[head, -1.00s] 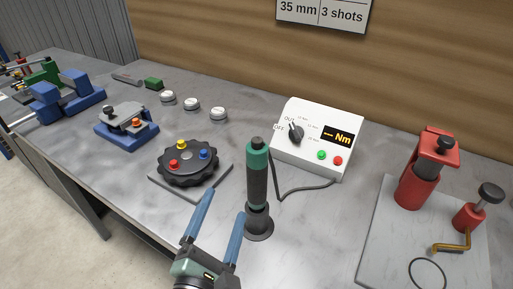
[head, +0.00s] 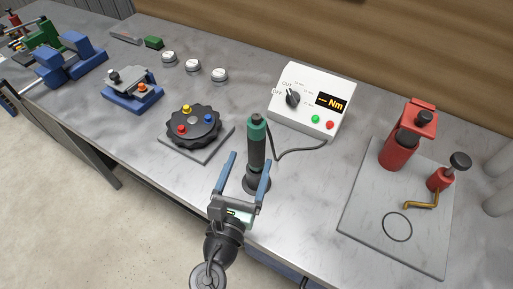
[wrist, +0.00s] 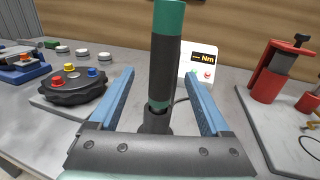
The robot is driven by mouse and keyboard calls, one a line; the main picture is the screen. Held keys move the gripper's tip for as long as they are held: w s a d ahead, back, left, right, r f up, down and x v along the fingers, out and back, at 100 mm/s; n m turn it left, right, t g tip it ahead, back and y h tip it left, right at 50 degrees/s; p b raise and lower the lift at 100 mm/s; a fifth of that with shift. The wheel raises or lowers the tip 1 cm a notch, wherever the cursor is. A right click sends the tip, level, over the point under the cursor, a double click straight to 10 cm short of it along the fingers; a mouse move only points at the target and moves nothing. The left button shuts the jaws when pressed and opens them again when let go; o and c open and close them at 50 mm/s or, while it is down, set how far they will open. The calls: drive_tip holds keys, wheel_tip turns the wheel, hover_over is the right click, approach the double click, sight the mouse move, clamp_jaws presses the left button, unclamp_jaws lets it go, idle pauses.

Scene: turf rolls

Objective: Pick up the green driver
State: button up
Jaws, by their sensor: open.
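The green driver (head: 256,150) stands upright in a dark round base (head: 257,184) near the front edge of the bench. It has a green top and a dark grip, and a cable runs behind it. My gripper (head: 249,167) is open, with its two blue fingers pointing toward the driver. In the wrist view the driver (wrist: 164,55) rises between the fingers (wrist: 160,85), its lower part near the gripper's middle. I cannot tell whether either finger touches it.
A white torque box (head: 308,97) stands behind the driver. A black dial with coloured knobs (head: 193,127) sits to the left. A grey plate with red parts (head: 360,222) lies to the right. Blue fixtures (head: 133,92) stand further left.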

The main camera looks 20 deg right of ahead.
sight(254, 154)
drive_tip(key=p+x, duration=0.1)
drive_tip(key=x, duration=0.4)
drive_tip(key=shift+d, duration=0.35)
clamp_jaws()
